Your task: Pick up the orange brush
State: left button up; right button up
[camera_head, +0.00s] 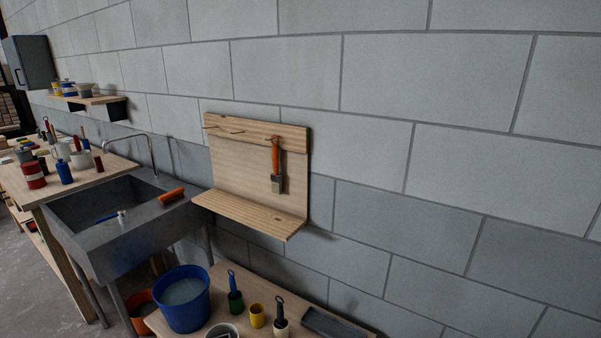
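A brush with an orange handle (276,155) hangs upright, bristles down, from a peg on a wooden wall rack (236,150). Its grey-and-pale head (277,184) hangs above the rack's lower shelf, apart from it. Another orange item (171,197), possibly a scrubbing brush, lies on the right rim of the grey sink (109,250). Neither of my grippers is in view.
A low wooden bench (248,287) below the rack holds a blue bucket (183,303), paint-coloured brushes, a yellow cup (257,316) and a dark tray (335,324). A cluttered table (27,192) stands at left. Block wall fills the right.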

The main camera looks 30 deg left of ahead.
aim_at(276, 178)
jog(key=z, duration=3)
jog(key=k, duration=1.35)
jog(key=u, duration=2.25)
